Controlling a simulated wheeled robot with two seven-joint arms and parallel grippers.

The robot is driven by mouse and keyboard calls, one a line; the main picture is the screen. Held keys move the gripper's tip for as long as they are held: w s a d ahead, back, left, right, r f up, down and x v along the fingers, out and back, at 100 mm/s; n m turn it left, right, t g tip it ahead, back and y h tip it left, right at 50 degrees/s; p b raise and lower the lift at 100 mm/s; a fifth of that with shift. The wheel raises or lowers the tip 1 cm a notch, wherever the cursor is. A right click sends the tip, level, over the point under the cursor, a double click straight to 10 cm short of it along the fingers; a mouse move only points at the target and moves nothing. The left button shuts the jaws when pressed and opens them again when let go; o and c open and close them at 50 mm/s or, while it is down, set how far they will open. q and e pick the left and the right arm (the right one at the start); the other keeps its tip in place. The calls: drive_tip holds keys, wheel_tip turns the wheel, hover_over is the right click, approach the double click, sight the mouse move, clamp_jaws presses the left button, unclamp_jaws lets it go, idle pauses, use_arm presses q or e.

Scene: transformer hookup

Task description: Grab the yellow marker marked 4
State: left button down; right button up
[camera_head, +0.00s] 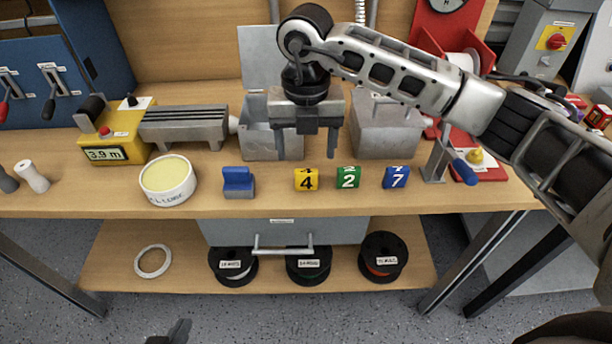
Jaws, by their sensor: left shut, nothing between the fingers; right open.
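The yellow marker marked 4 (306,180) stands near the front of the wooden workbench, left of the green marker marked 2 (348,177) and the blue marker marked 7 (396,177). My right gripper (306,155) points down with its fingers apart and empty. In the picture it is just above the yellow marker; the exact height gap is hard to tell. My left gripper (180,332) shows only partly at the bottom edge, low in front of the bench, shut and away from the markers.
An open grey box (258,142) is behind my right gripper. Labelled spools (308,266) sit on the lower shelf.

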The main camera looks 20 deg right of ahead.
sight(306, 171)
drive_tip(key=shift+f+p, duration=0.5)
drive_tip(key=shift+f, duration=3.4)
drive_tip(key=c, duration=1)
